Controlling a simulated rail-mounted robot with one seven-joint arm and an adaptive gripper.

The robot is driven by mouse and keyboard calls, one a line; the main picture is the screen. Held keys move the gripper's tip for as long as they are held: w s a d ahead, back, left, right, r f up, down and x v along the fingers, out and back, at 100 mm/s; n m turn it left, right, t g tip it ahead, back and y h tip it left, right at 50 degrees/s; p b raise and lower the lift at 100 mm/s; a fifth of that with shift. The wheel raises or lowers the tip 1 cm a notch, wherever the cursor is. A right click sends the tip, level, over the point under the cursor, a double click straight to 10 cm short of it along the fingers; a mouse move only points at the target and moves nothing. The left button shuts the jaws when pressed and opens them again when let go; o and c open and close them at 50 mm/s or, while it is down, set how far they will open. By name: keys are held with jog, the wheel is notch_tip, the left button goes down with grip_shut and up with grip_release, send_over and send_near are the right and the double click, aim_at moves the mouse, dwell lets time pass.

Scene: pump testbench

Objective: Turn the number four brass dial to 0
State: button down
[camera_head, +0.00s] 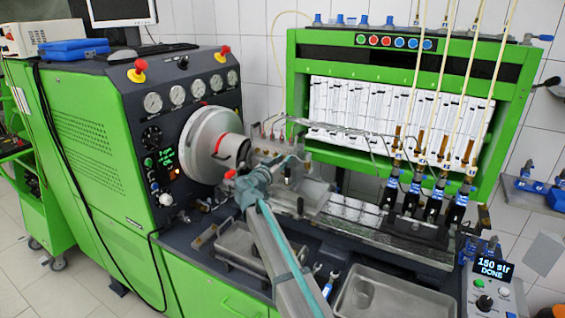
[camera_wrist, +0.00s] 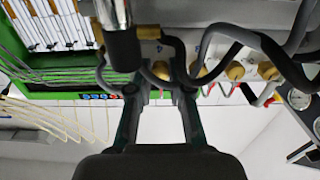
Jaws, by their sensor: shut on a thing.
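My gripper (camera_wrist: 160,88) shows in the wrist view with its two dark fingers on either side of a brass dial (camera_wrist: 161,70), shut on it. The dial is partly hidden by the fingers and its reading cannot be seen. More brass dials sit in a row to the right of it, the nearest a brass dial (camera_wrist: 198,69) just beyond the right finger. In the head view my arm covers the area in front of the pump, and the gripper and dials are not clear there.
A metal cylinder (camera_wrist: 112,15) and dark curved pipes (camera_wrist: 285,55) stand close to the fingers.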

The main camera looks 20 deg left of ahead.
jog(key=shift+f+b, duration=0.2)
jog(key=shift+b, duration=0.15)
jog(key=n+b, duration=0.8)
jog(key=shift+r+b, duration=0.2)
jog(key=shift+b, duration=0.15)
jog(key=shift+n, duration=0.3)
jog(key=c, duration=1.3)
grip_release()
jog(key=shift+c, duration=0.2)
